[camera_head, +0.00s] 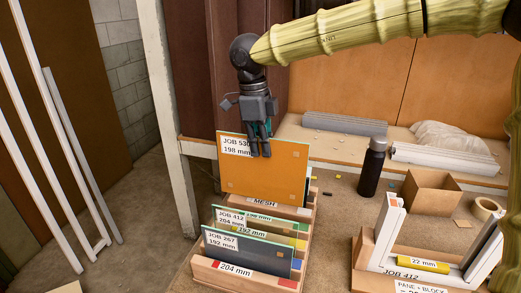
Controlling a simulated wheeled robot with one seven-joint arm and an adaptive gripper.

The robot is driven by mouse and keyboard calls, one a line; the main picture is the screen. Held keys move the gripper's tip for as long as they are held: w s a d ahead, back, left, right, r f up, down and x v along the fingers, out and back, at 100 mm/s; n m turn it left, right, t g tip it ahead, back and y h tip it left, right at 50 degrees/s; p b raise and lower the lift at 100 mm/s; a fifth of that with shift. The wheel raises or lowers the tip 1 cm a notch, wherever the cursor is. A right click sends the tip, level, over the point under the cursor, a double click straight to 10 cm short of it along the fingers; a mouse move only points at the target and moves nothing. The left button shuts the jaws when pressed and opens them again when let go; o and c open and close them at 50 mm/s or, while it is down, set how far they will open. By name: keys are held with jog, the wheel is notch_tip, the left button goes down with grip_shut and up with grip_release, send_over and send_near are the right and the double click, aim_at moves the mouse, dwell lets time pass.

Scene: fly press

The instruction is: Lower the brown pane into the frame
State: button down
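The brown pane (285,172) is orange-brown, with a white label reading JOB 530, 198 mm. It stands upright at the back of the rack, its lower edge near the slat marked MESH. My gripper (260,150) points down at the pane's top edge, its dark fingers overlapping the pane's upper front. The far side of the grip is hidden, so I cannot tell whether it is closed on the pane. A white frame (393,222) stands at the lower right in a wooden base marked JOB 412, with a yellow 22 mm block (415,264) in it.
A dark bottle (372,168) stands between rack and frame, farther back. An open cardboard box (430,192) and a tape roll (486,209) lie behind the frame.

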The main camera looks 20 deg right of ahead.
jog(key=shift+r+p, duration=2.75)
jog(key=shift+r, duration=0.35)
jog(key=shift+a+f, duration=0.1)
